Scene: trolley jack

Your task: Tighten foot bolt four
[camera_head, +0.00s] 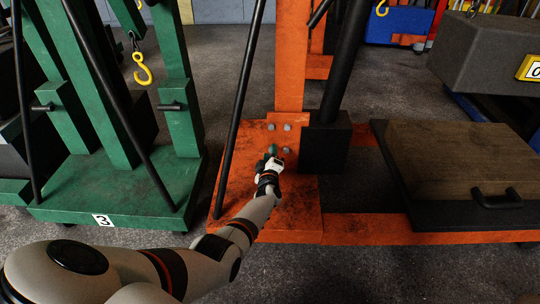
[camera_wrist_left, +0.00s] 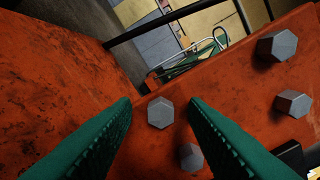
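Several grey hex foot bolts sit in the orange foot of the jack (camera_head: 250,195). In the head view, an upper left bolt (camera_head: 271,127), an upper right bolt (camera_head: 287,127) and a lower right bolt (camera_head: 286,150) show. My left gripper (camera_head: 272,150) is at the lower left of this group and covers that spot. In the left wrist view, one bolt (camera_wrist_left: 160,112) shows between the tips of my two green fingers, which are apart. I cannot tell whether the tips reach around its head. No marking shows which bolt is four. My right gripper is out of view.
A black rod (camera_head: 240,110) leans left of the orange post (camera_head: 291,60). A black cylinder (camera_head: 335,90) stands right of it. A wooden-topped board (camera_head: 450,150) lies at the right. A green stand (camera_head: 120,190) marked 3, with a yellow hook (camera_head: 142,68), is at the left.

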